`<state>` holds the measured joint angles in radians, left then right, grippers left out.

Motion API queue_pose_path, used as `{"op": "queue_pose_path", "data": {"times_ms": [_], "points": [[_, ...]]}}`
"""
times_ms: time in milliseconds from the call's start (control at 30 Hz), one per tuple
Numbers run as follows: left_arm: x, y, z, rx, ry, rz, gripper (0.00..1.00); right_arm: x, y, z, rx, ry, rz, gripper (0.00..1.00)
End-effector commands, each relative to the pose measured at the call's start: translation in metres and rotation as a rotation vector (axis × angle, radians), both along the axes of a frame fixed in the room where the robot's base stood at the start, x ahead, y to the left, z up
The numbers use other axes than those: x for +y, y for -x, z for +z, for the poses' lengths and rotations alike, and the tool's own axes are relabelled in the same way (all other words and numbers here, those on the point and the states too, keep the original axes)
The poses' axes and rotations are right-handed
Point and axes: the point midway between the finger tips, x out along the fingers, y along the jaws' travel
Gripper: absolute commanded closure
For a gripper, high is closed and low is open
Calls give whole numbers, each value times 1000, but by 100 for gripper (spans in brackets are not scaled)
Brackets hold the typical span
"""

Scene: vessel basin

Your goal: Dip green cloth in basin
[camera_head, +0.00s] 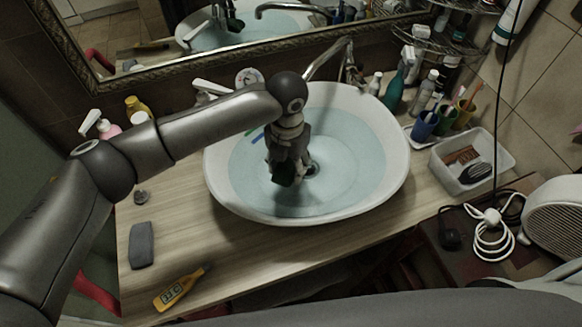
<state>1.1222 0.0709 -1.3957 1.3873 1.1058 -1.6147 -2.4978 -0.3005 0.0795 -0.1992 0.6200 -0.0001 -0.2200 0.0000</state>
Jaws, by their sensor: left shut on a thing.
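The white basin (216,190) is set on the wooden counter and holds pale blue water (345,165). My left gripper (287,180) reaches in from the left and points down over the middle of the basin, near the drain. It is shut on a small dark thing at its tips, which looks like the green cloth (284,182), mostly hidden by the fingers. I cannot tell whether the cloth touches the water. My right gripper is not in view.
A faucet (328,58) stands behind the basin. Cups (425,125) and a white tray (445,178) are at right. A grey block (142,245) and a yellow tool (178,290) lie on the counter (225,250) at left. Bottles (137,108) stand behind my arm.

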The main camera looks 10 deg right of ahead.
Motion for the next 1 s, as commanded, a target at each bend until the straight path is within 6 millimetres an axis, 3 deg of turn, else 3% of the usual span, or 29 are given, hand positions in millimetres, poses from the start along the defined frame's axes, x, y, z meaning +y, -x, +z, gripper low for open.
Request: {"op": "queue_pose_path", "data": {"times_ms": [33, 633, 1000], "points": [[0, 0, 9, -1, 1, 0, 72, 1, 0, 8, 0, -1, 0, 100], [0, 0, 63, 0, 0, 0, 72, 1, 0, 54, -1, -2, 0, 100], [0, 0, 67, 0, 0, 0, 72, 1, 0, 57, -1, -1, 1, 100]]}}
